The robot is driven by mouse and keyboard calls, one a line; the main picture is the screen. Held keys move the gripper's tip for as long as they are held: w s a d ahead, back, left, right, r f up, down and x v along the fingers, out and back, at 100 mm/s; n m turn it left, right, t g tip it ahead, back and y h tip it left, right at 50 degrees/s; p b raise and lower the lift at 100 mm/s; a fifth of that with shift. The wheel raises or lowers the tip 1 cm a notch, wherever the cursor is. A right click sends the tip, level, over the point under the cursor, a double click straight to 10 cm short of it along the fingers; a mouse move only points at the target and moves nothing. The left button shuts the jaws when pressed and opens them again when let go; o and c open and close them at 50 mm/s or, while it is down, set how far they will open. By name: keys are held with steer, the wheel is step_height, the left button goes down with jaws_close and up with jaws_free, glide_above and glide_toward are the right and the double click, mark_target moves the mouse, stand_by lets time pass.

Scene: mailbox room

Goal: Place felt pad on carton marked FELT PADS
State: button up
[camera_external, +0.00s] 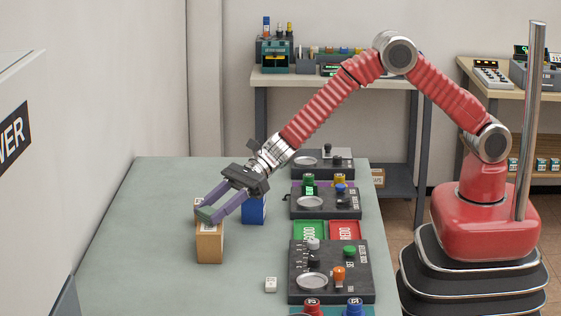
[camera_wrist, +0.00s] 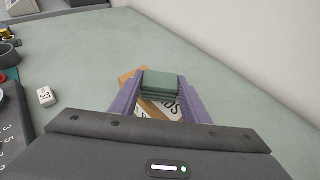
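The green felt pad (camera_wrist: 162,84) is between the purple fingertips of my gripper (camera_wrist: 162,88), which press on both its sides. In the external view, the pad (camera_external: 207,214) is at the tips of my gripper (camera_external: 211,211), over the top of a tan carton (camera_external: 209,245). The carton stands upright on the table. Its white label (camera_wrist: 158,109) shows in part below the pad in the wrist view, ending in "DS"; the rest is hidden. I cannot tell whether the pad touches the carton top.
A blue carton (camera_external: 253,210) stands just behind and right of the tan one. Black control panels (camera_external: 327,262) with dishes and knobs line the table's right side. A small white labelled block (camera_external: 271,284) lies in front. The table's left side (camera_external: 130,240) is clear.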

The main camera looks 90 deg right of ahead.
steer(key=o, duration=0.5)
steer(key=shift+r, duration=0.15)
steer(key=v, duration=1.2)
stand_by(0.6)
